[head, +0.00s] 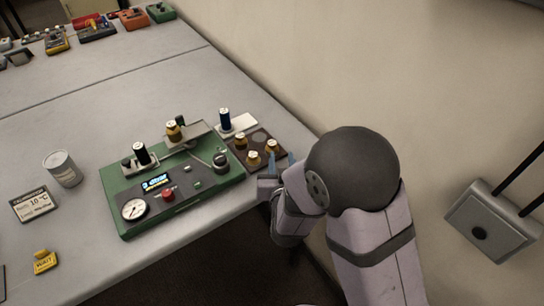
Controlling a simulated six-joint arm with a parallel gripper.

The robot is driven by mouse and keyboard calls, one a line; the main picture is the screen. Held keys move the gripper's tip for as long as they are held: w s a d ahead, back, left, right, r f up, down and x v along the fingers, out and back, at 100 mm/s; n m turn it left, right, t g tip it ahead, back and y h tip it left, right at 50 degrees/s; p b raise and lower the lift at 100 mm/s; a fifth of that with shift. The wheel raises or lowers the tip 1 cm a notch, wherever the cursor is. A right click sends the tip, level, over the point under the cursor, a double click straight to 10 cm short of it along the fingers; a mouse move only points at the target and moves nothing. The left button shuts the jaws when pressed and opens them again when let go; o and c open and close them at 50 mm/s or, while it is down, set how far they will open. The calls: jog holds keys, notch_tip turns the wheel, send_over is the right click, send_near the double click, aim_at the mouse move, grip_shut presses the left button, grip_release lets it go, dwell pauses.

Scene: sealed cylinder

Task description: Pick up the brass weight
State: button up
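Brass weights with pale tops stand on a dark square tray (262,135) beside the green apparatus: one at the back left (241,141), one at the front (253,158), one at the right (271,147). Another brass weight (173,132) stands on a grey platform on the apparatus. My gripper (280,163) is at the tray's front right corner, close to the right weight. Its bluish fingers are small and partly hidden by my wrist. I cannot tell whether they touch a weight.
The green apparatus (117,188) carries a gauge, a display, a red button and a black cylinder. A metal can (62,168), a sign (35,204) and a yellow WAIT block (44,262) stand left. The wall is close on the right.

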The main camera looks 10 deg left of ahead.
aim_at(272, 147)
jog(key=shift+s+a+f+t+b, duration=0.1)
jog(key=shift+s+a+t+b, duration=0.15)
jog(key=shift+a+t, duration=0.25)
jog(key=shift+s+a+f+t+b, duration=0.1)
jog(key=shift+a+t+b, duration=0.2)
jog(key=shift+a+t, duration=0.15)
jog(key=shift+s+a+r+t, duration=0.25)
jog(key=shift+a+r+t, duration=0.1)
jog(key=shift+r+t, duration=0.15)
jog(key=shift+w+a+p, duration=0.2)
jog(key=shift+w+p, duration=0.2)
jog(key=shift+w, duration=1.05)
jog(key=shift+w+a+f+p, duration=0.15)
jog(key=shift+w+p, duration=0.1)
jog(key=shift+w, duration=0.45)
jog(key=shift+w+a+f+p, duration=0.1)
jog(key=shift+w+p, duration=0.2)
jog(key=shift+w, duration=0.45)
jog(key=shift+w+a+f+p, duration=0.15)
jog(key=shift+w+p, duration=0.1)
jog(key=shift+w, duration=0.45)
jog(key=shift+r, duration=0.1)
grip_shut()
